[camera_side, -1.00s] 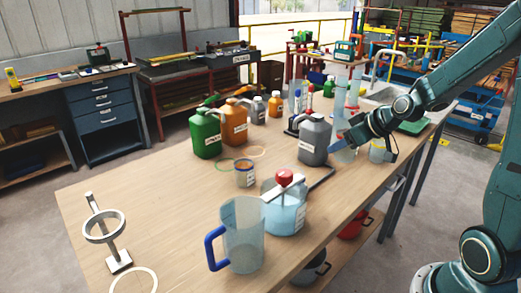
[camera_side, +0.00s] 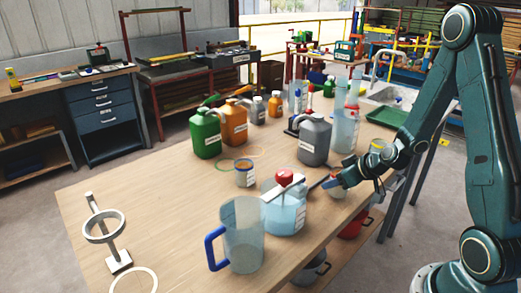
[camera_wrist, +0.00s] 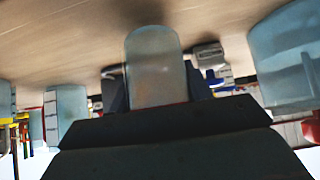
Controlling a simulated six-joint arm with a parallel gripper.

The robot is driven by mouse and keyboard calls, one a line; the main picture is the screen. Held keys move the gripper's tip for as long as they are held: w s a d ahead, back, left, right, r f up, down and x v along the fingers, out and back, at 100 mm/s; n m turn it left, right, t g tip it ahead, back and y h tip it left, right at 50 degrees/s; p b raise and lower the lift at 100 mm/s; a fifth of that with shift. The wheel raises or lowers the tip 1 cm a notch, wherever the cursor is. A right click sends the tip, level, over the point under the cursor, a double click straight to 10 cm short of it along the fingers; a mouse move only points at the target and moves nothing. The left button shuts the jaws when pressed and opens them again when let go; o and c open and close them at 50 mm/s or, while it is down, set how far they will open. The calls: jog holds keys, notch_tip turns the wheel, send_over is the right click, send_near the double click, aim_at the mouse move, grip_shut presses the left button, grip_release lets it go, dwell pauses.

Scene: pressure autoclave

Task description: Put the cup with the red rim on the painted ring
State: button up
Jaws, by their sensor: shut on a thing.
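My gripper (camera_side: 336,184) is shut on a small translucent cup (camera_wrist: 155,68), tilted or upright I cannot tell, above the near right part of the bench. In the wrist view the cup stands between the dark fingers, with a thin red edge at its lower end. In the side view the held cup (camera_side: 337,190) is small and partly hidden by the gripper. A green ring (camera_side: 219,166) and a paler ring (camera_side: 262,149) lie on the bench left of the gripper. A white ring (camera_side: 154,275) lies at the front left. Which is the painted ring is unclear.
A labelled cup (camera_side: 245,176) stands beside the green ring. The red-capped clear jar (camera_side: 287,212), blue-handled jug (camera_side: 243,238) and grey canister (camera_side: 314,142) stand close to my gripper's left. A yellow-topped cup (camera_side: 381,147) is behind my arm. The left bench is mostly clear.

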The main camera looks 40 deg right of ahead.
jog(key=shift+w, duration=0.1)
jog(key=w, duration=1.4)
jog(key=shift+w, duration=0.25)
jog(key=shift+w, duration=0.85)
jog(key=shift+w+f, duration=0.45)
jog(key=shift+w, duration=0.4)
jog(key=shift+f, duration=0.3)
jog(key=shift+f, duration=0.1)
jog(key=o, duration=1)
jog(key=shift+o, duration=0.2)
